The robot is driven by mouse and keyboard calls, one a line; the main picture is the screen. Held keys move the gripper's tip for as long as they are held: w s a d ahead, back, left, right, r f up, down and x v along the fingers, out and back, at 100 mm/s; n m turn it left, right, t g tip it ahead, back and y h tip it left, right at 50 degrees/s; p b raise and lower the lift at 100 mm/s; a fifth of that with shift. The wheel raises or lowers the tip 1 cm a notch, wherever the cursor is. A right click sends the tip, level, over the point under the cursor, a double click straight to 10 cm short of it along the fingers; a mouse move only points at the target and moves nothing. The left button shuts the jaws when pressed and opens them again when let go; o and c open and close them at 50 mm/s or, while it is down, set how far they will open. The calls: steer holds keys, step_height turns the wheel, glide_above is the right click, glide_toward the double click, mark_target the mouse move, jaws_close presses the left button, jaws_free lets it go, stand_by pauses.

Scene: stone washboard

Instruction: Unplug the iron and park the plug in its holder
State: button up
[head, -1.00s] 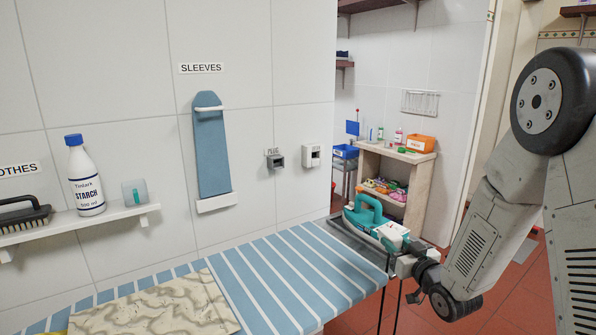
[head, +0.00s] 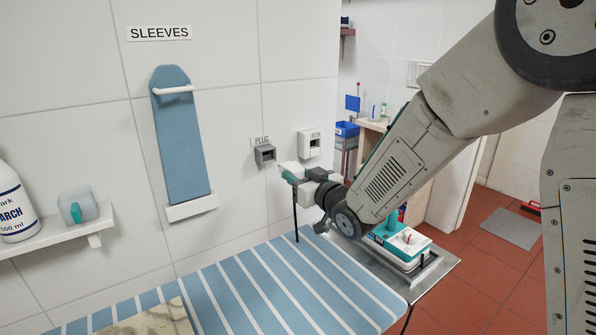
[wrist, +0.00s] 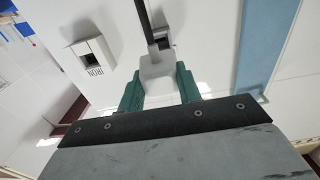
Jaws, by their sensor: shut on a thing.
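My gripper (head: 291,174) is shut on the white plug (wrist: 157,72), which sits between the teal fingers in the wrist view. A dark cord (head: 296,222) hangs down from it. The grey holder labelled PLUG (head: 264,155) is on the wall, just left of and above my gripper. In the wrist view the holder (wrist: 164,37) lies just beyond the plug, partly hidden by it. I cannot tell whether they touch. The white socket labelled IRON (head: 309,144) is to the right, with nothing in it. The teal and white iron (head: 398,243) is partly hidden behind my arm.
The blue striped ironing board (head: 245,290) lies below my gripper, with the iron's metal rest (head: 440,272) at its right end. A blue sleeve board (head: 182,140) hangs left of the holder. A shelf (head: 50,234) with a bottle is farther left.

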mark_target(286, 167)
steer(key=shift+d, duration=0.1)
stand_by(0.3)
steer(key=shift+x, duration=2.85)
steer(key=shift+x, duration=2.35)
steer(key=o, duration=1.3)
steer(key=shift+c, duration=0.2)
steer(key=shift+s, duration=0.15)
steer(key=v, duration=0.7)
steer(key=shift+s+d, duration=0.2)
